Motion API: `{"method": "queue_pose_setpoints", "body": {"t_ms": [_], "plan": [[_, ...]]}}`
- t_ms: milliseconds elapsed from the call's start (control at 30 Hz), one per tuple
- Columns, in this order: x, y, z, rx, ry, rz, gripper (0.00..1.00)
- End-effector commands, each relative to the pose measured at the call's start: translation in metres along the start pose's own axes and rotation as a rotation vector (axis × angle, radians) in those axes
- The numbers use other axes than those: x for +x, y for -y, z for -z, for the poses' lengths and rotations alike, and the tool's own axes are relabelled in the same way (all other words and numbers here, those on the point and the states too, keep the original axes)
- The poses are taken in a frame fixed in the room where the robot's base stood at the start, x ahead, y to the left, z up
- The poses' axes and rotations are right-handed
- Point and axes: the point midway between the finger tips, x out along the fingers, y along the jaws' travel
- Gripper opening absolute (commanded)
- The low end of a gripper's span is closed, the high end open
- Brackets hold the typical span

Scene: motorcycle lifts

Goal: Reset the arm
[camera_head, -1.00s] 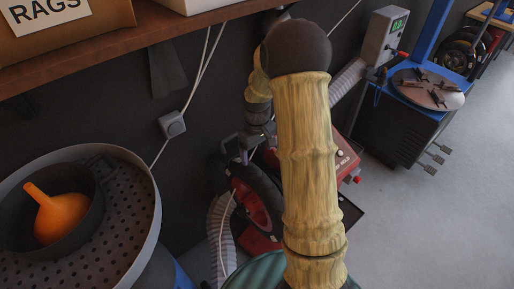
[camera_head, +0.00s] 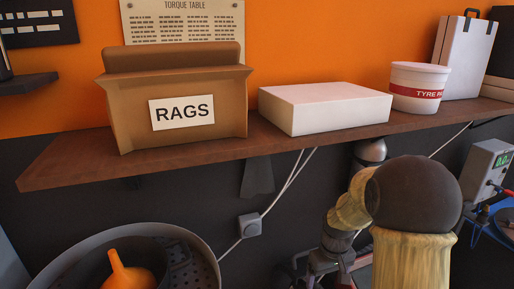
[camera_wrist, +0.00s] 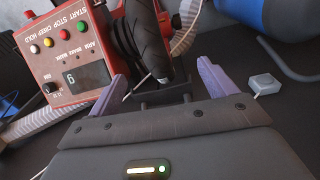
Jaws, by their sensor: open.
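My arm is at the lower right of the head view, with a bamboo-coloured link and a dark round joint. My gripper (camera_wrist: 165,92) is in the wrist view, with two purple fingers spread apart and nothing between them.
A wooden shelf (camera_head: 60,172) holds a rags box (camera_head: 127,92), a white box (camera_head: 325,108) and a tyre-labelled tub (camera_head: 418,85). Below left, a round perforated pan (camera_head: 207,262) holds an orange funnel (camera_head: 128,273). A grey wall box (camera_head: 250,225) with a cable is under the shelf.

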Motion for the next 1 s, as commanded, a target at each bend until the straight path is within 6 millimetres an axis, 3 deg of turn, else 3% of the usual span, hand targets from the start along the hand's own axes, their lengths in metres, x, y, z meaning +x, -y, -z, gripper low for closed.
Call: {"method": "queue_pose_setpoints", "body": {"t_ms": [200, 433, 567, 1000], "plan": [[-0.033, 0.046, -0.055, 0.112, -0.087, -0.019, 0.84], [-0.047, 0.078, -0.107, 0.220, -0.164, -0.013, 0.84], [-0.048, 0.083, -0.116, 0.242, -0.176, -0.009, 0.84], [-0.048, 0.082, -0.116, 0.242, -0.175, -0.009, 0.84]]}}
